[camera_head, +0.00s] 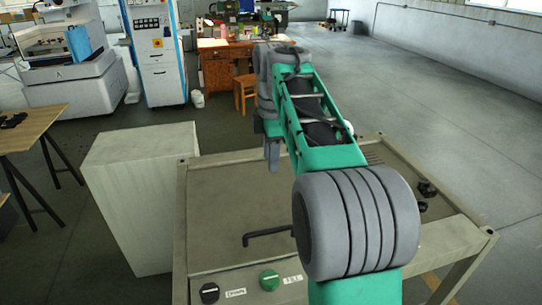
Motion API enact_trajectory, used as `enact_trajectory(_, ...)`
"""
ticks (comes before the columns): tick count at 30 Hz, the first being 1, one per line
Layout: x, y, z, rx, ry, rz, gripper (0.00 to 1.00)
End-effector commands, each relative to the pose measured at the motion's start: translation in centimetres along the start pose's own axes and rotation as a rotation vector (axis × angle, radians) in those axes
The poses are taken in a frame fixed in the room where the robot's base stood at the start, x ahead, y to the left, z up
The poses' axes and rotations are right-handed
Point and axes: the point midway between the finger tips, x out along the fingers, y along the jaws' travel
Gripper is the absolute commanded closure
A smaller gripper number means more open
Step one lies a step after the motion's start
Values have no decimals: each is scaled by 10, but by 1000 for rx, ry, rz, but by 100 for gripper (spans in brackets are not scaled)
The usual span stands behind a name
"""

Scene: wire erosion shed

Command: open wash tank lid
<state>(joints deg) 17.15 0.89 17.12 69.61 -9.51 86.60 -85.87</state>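The wash tank (182,240) is a beige metal box right in front of me. Its flat lid (225,195) lies level on top and looks shut. A black bent bar handle (266,235) is near the front edge of the lid, its right end hidden behind my arm. My green and grey arm reaches over the tank and covers much of the lid's right half. My gripper (272,155) points down above the far part of the lid, beyond the handle and apart from it. Its fingers overlap in this view, so their opening does not show.
A black knob (209,293) marked drain and a green knob (269,280) marked fill are on the front panel. Small black parts (427,188) are at the right. A pale block (130,200) stands close at the left, beside a wooden table (30,125). Floor at the right is clear.

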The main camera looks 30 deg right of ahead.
Motion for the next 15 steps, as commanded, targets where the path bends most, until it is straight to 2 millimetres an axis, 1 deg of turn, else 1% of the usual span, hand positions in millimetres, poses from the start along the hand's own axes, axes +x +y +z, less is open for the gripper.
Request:
enact_trajectory(1,-11,1,0,0,0,2,64)
enact_trajectory(2,-17,1,0,0,0,2,64)
enact_trajectory(6,-51,1,1,1,-1,2,64)
enact_trajectory(9,-67,1,0,0,0,1,64)
enact_trajectory(12,-75,1,0,0,0,0,64)
enact_trajectory(15,-76,0,0,0,0,0,64)
